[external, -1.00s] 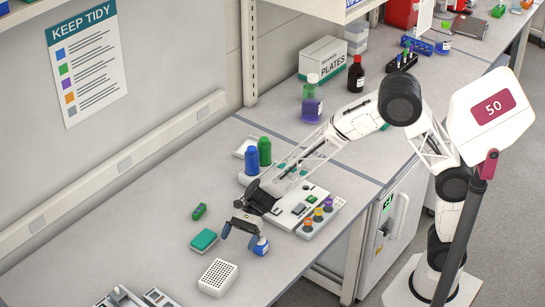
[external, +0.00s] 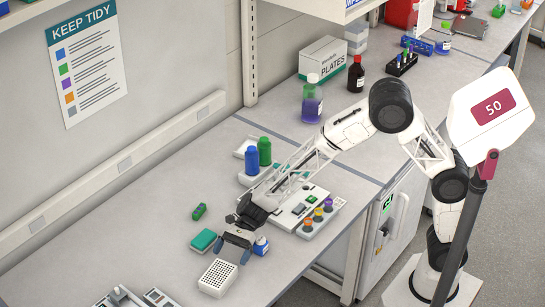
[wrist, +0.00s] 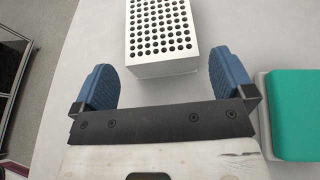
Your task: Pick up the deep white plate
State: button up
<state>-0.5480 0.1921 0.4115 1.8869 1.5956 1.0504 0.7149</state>
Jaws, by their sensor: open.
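The deep white plate (external: 217,279) is a white block with a grid of dark round wells on top. It lies flat on the bench, near its front edge. My gripper (external: 234,251) is above the bench, just behind the plate in the external view, and apart from it. In the wrist view the plate (wrist: 162,68) is at the top centre, ahead of and between my two blue fingers. My gripper (wrist: 164,80) is open, with nothing between the fingers. The plate's far end is cut off there.
A teal-topped box (external: 204,241) lies left of my gripper; it also shows at right in the wrist view (wrist: 297,112). A small blue bottle (external: 261,245) stands close on the right. A green item (external: 199,211) lies farther back. A device (external: 122,298) sits front left.

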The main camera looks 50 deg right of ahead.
aim_at(225, 264)
jog(key=shift+a, duration=0.1)
jog(key=shift+x, duration=2.95)
jog(key=c, duration=0.7)
jog(key=shift+r, duration=0.1)
jog(key=shift+r, duration=4.95)
